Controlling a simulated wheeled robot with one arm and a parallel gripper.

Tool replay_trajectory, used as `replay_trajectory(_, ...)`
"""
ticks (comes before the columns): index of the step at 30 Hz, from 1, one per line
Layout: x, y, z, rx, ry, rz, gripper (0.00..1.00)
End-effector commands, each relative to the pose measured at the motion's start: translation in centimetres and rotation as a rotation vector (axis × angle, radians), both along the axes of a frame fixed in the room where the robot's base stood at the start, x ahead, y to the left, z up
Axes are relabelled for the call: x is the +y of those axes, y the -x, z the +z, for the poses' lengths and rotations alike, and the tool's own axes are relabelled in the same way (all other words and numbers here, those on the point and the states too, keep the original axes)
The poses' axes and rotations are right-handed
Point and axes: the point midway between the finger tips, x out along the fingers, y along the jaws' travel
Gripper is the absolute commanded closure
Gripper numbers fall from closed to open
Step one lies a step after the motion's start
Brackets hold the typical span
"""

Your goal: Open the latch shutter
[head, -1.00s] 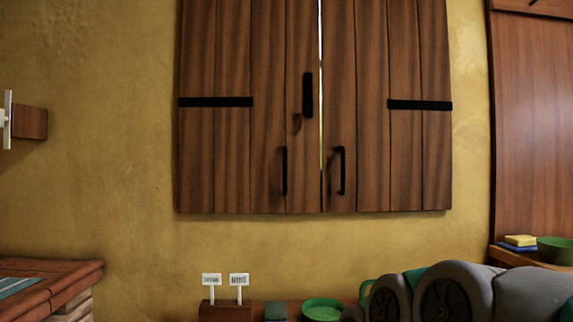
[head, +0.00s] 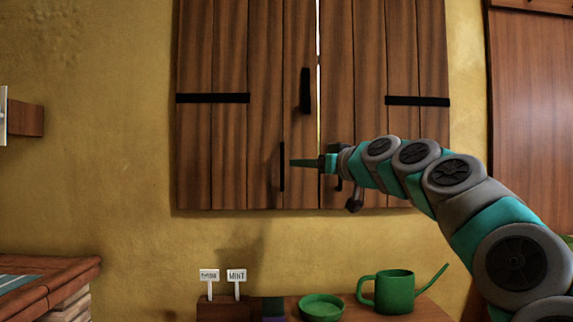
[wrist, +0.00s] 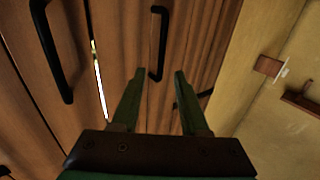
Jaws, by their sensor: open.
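The shutter (head: 230,140) has two wooden plank leaves with a thin bright gap between them. A black upright latch bar (head: 305,90) is on the left leaf beside the gap. A black pull handle (head: 282,167) is lower on that leaf. My gripper (head: 295,163) is in front of the lower left leaf, its tips close to this handle. In the wrist view my gripper (wrist: 154,75) is open and empty, with a black handle (wrist: 155,45) just beyond and between its fingertips. I cannot tell whether they touch. The right leaf's handle is mostly hidden behind my arm.
A green watering can (head: 393,290), a green bowl (head: 321,307) and small white signs (head: 236,275) stand below the shutter. A brick counter (head: 50,280) is at lower left. A wooden wall block (head: 25,118) juts out at left.

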Motion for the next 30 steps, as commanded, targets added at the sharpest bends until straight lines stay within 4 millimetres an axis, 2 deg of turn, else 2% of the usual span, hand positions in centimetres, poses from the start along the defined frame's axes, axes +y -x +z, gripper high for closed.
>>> replay_trajectory(8,1.3,-1.6,-0.1,0.005,0.002,0.003,0.55)
replay_trajectory(21,4.3,-5.7,-0.1,0.006,0.002,0.003,0.55)
replay_trajectory(30,4.6,-6.2,-0.1,0.004,0.002,0.003,0.55)
